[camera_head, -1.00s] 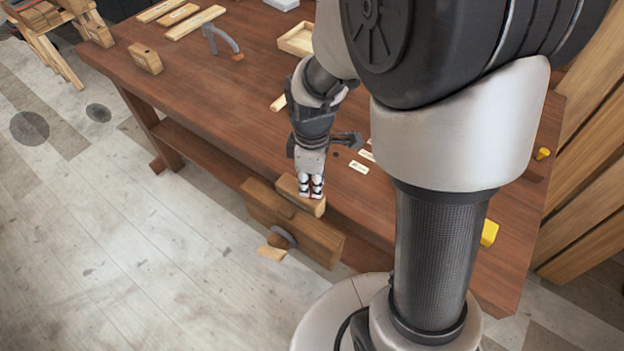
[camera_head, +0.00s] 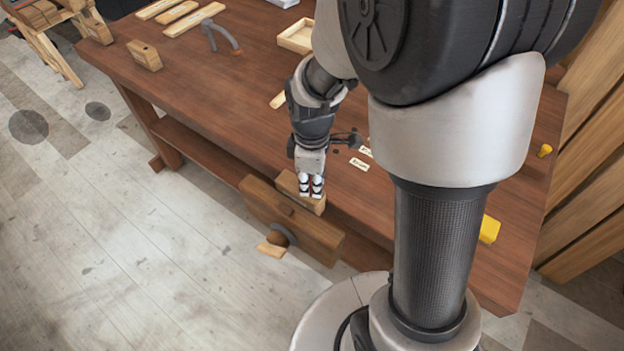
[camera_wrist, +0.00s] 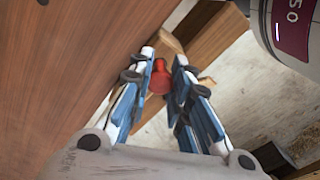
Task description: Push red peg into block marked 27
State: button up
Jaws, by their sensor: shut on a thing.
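The red peg (camera_wrist: 159,78) shows between my gripper's fingers (camera_wrist: 161,72) in the wrist view. Its rounded red end faces the camera; its far end is hidden. My gripper (camera_head: 311,190) is shut on the peg and points down at a wooden block (camera_head: 287,183) in the head view. The block is held at the bench's front edge, behind a wooden vise jaw (camera_head: 268,209). It also shows just beyond the peg in the wrist view (camera_wrist: 167,44). No number is readable on it. I cannot tell how deep the peg sits in the block.
The vise handle (camera_head: 277,237) sticks out over the floor. Paper labels (camera_head: 359,164) lie on the workbench (camera_head: 240,110) beside my gripper. Another wooden block (camera_head: 145,55), a grey curved tool (camera_head: 221,37) and a shallow wooden tray (camera_head: 297,37) lie farther back. A yellow object (camera_head: 489,230) is at right.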

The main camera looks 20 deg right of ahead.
jog(key=shift+f, duration=0.25)
jog(key=o, duration=0.8)
jog(key=shift+c, duration=0.2)
notch_tip(320, 180, up, 8)
jog(key=p, duration=0.6)
jog(key=shift+r+p, duration=0.15)
jog(key=shift+p, duration=0.2)
